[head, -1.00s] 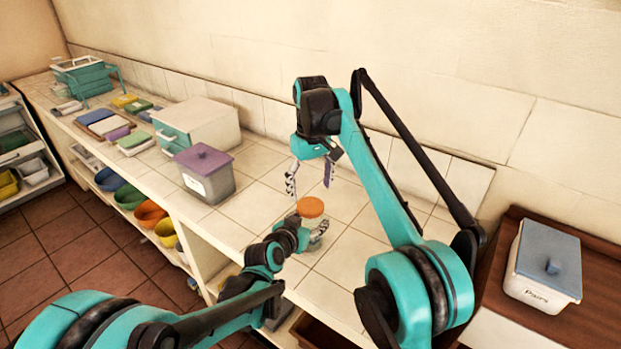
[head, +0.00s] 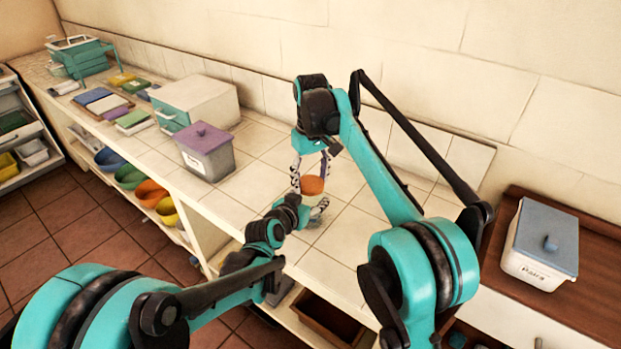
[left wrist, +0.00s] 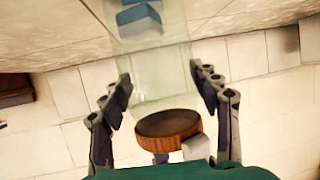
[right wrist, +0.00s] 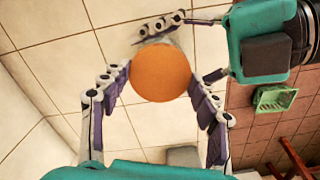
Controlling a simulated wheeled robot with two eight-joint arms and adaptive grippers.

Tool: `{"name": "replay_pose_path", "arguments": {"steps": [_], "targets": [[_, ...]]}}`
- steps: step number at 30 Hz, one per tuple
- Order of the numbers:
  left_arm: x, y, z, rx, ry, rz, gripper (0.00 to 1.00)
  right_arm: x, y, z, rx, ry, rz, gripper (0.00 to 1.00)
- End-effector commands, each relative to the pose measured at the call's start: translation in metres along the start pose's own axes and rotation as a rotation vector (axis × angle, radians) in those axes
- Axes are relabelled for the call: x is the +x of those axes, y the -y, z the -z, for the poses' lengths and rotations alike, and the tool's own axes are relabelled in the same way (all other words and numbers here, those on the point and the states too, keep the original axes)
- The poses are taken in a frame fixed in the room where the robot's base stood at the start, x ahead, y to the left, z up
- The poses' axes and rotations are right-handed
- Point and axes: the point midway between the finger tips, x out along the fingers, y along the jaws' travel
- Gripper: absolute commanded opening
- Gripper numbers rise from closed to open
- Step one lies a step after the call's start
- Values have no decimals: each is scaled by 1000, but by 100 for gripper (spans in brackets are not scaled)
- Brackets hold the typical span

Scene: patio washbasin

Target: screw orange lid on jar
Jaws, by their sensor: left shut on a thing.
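The clear jar (head: 313,212) is upright at the middle of the white tiled counter, and my left gripper (head: 316,209) is shut on it from the side. In the left wrist view the see-through jar (left wrist: 155,65) lies between the left fingers. The orange lid (head: 312,185) is at the jar's top; it also shows in the left wrist view (left wrist: 168,125). I cannot tell whether it is threaded. My right gripper (head: 311,178) points down from above. Its fingers are open on both sides of the round lid (right wrist: 161,73); contact is unclear.
A grey bin with a purple lid (head: 204,138) stands to the left on the counter, with a white and teal box (head: 195,103) behind it. A white container with a blue lid (head: 545,240) stands at right. The tiles around the jar are clear.

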Motion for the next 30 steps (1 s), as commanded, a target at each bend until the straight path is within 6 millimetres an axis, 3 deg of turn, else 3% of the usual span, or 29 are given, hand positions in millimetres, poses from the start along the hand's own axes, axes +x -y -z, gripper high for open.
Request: {"name": "replay_pose_path", "arguments": {"steps": [6, 7, 9, 10, 21, 30], "targets": [[0, 0, 0, 0, 0, 0, 0, 0, 0, 0, 5, 0, 0, 26], [0, 0, 0, 0, 0, 0, 0, 0, 0, 0, 5, 0, 0, 63], [0, 0, 0, 0, 0, 0, 0, 0, 0, 0, 5, 0, 0, 82], [0, 0, 0, 0, 0, 0, 0, 0, 0, 0, 5, 0, 0, 85], [0, 0, 0, 0, 0, 0, 0, -4, 0, 0, 5, 0, 0, 85], [0, 0, 0, 0, 0, 0, 0, -50, 0, 0, 5, 0, 0, 85]]}}
